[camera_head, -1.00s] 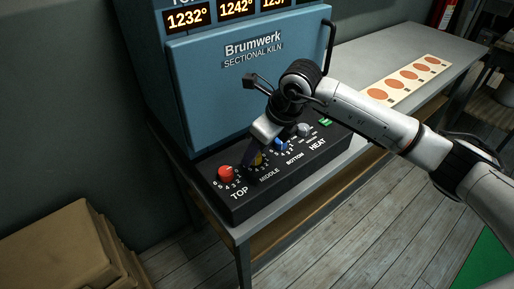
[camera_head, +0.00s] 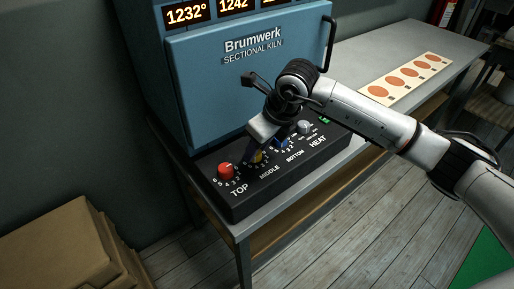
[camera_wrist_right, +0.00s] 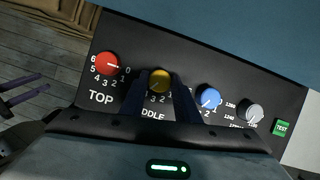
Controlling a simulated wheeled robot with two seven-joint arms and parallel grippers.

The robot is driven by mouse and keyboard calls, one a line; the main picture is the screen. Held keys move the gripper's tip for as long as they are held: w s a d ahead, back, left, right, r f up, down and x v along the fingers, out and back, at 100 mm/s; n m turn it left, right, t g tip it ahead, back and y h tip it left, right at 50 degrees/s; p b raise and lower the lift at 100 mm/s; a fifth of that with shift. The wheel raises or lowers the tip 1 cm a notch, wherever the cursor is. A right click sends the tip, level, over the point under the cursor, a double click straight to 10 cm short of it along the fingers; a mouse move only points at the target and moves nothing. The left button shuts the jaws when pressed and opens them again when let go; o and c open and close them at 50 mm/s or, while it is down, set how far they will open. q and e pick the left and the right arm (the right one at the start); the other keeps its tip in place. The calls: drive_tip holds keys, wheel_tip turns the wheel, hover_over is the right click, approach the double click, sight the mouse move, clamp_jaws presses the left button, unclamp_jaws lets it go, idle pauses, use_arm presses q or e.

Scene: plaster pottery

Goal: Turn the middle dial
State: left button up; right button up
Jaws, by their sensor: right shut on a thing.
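The middle dial (camera_wrist_right: 159,80) is a yellow knob on the black control panel (camera_head: 240,205), between the red top dial (camera_head: 226,171) and the blue bottom dial (camera_wrist_right: 208,98). In the head view the middle dial (camera_head: 257,157) is partly covered by my right gripper (camera_head: 254,154). In the right wrist view my right gripper (camera_wrist_right: 160,86) has one dark finger on each side of the yellow knob, shut on it. The fingers hide some of its scale numbers. The red top dial (camera_wrist_right: 108,64) also shows there. My left gripper is not in the head view.
A grey HEAT knob (camera_wrist_right: 252,112) and a green TEST button (camera_wrist_right: 281,128) sit on the same panel. The blue kiln (camera_head: 245,85) rises behind it. A card with orange discs (camera_head: 404,79) lies on the grey table (camera_head: 350,75). Cardboard boxes (camera_head: 65,245) stand at lower left.

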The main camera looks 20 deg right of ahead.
drive_tip(key=m+b, duration=0.1)
drive_tip(key=m, duration=0.1)
drive_tip(key=m+h+b, duration=0.1)
drive_tip(key=m, duration=0.1)
drive_tip(key=shift+a+f+t, duration=0.1)
drive_tip(key=shift+a+t, duration=0.1)
drive_tip(key=shift+t, duration=0.2)
drive_tip(key=m+h+b, duration=0.2)
drive_tip(key=m+b, duration=0.1)
drive_tip(key=m, duration=0.2)
drive_tip(key=shift+a+b, duration=0.15)
drive_tip(key=shift+b, duration=0.15)
drive_tip(key=shift+m+h+b, duration=0.35)
drive_tip(key=shift+m+h, duration=0.05)
drive_tip(key=shift+m, duration=0.6)
drive_tip(key=o, duration=1)
drive_tip(key=shift+o, duration=0.2)
